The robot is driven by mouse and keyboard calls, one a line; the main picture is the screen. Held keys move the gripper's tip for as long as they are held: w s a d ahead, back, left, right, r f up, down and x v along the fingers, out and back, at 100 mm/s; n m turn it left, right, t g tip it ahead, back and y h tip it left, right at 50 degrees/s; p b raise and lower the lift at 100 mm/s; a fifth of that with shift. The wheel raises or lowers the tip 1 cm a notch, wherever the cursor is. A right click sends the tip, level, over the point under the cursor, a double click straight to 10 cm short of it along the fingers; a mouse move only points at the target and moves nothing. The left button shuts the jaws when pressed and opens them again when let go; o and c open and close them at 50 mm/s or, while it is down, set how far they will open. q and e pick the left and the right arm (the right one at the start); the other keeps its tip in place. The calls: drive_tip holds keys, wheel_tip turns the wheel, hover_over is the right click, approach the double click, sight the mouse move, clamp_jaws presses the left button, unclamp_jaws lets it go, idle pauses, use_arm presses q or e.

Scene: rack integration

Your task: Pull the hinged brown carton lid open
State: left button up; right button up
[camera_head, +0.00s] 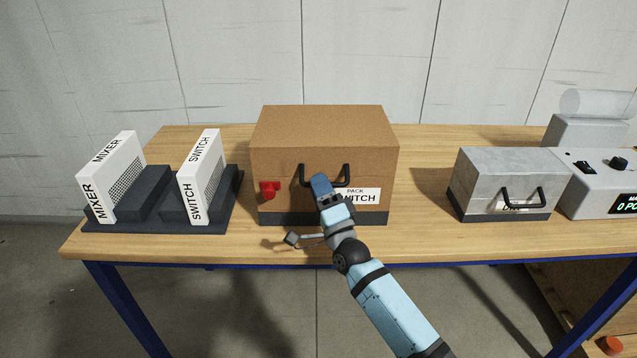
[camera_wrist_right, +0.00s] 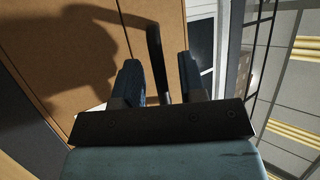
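The brown carton (camera_head: 282,165) stands on the table with its lid (camera_head: 325,125) shut. A black handle (camera_head: 346,176) sticks out from its front face. A label reading "PACK" and "SWITCH" is partly hidden behind my arm. My right gripper (camera_head: 320,184) is at the left part of the handle. In the right wrist view, the gripper (camera_wrist_right: 160,78) is open, and the black handle bar (camera_wrist_right: 155,50) runs into the gap between its fingers. I cannot tell whether either finger touches it. My left gripper is not in view.
A red piece (camera_head: 269,189) sits on the carton's front left. At left, a dark rack (camera_head: 140,213) holds white MIXER (camera_head: 109,177) and SWITCH (camera_head: 199,177) units. At right are a grey box (camera_head: 500,180) with a black handle and a device (camera_head: 600,185). The wooden table (camera_head: 425,200) is clear between.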

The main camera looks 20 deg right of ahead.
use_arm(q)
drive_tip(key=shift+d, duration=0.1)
use_arm(e)
drive_tip(key=shift+w+r, duration=0.2)
drive_tip(key=shift+w, duration=0.15)
drive_tip(key=shift+c, duration=0.4)
clamp_jaws()
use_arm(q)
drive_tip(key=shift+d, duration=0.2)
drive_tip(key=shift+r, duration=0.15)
use_arm(e)
drive_tip(key=shift+r, duration=0.15)
